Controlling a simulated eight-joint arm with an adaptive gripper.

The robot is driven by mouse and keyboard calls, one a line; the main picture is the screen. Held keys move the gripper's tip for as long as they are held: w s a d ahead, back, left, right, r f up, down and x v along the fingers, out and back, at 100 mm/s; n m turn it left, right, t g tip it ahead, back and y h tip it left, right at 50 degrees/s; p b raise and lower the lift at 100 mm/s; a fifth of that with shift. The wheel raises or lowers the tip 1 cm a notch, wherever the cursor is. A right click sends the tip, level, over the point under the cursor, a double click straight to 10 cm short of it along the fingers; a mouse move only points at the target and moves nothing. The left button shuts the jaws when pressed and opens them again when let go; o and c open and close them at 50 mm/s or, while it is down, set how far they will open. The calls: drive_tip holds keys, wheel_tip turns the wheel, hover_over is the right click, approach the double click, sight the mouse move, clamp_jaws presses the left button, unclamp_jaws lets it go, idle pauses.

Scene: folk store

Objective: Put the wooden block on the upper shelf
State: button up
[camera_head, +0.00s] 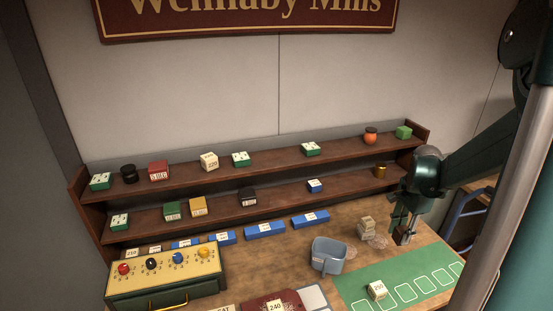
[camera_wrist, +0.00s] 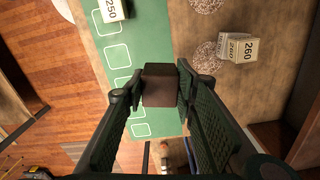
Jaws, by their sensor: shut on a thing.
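My gripper (camera_head: 404,228) hangs over the right part of the wooden counter, just beyond the far edge of the green mat. It is shut on a dark brown wooden block (camera_wrist: 160,84), which sits between the two finger pads in the wrist view. In the head view the block is small and mostly hidden by the fingers. The upper shelf (camera_head: 275,162) runs along the back wall, to the left of and beyond my gripper. Green-and-white boxes, a dark jar, a red box, a cream block, an orange jar and a green block stand on it with gaps between.
A blue-grey bin (camera_head: 328,254) and stacked cream blocks (camera_head: 367,227) stand left of my gripper. The green mat (camera_head: 400,277) bears a cream block (camera_head: 377,290). A knobbed box (camera_head: 165,276) stands front left.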

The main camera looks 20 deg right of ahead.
wheel_tip(320, 180, up, 37)
drive_tip(key=n+p, duration=0.2)
drive_tip(key=p, duration=0.9)
hover_over(349, 146)
wheel_tip(349, 146, down, 4)
drive_tip(key=shift+f, duration=0.4)
drive_tip(key=shift+f, duration=0.1)
drive_tip(key=shift+f+p, duration=0.45)
drive_tip(key=shift+f, duration=2.35)
drive_tip(key=shift+f+p, duration=0.3)
drive_tip(key=shift+f, duration=1.8)
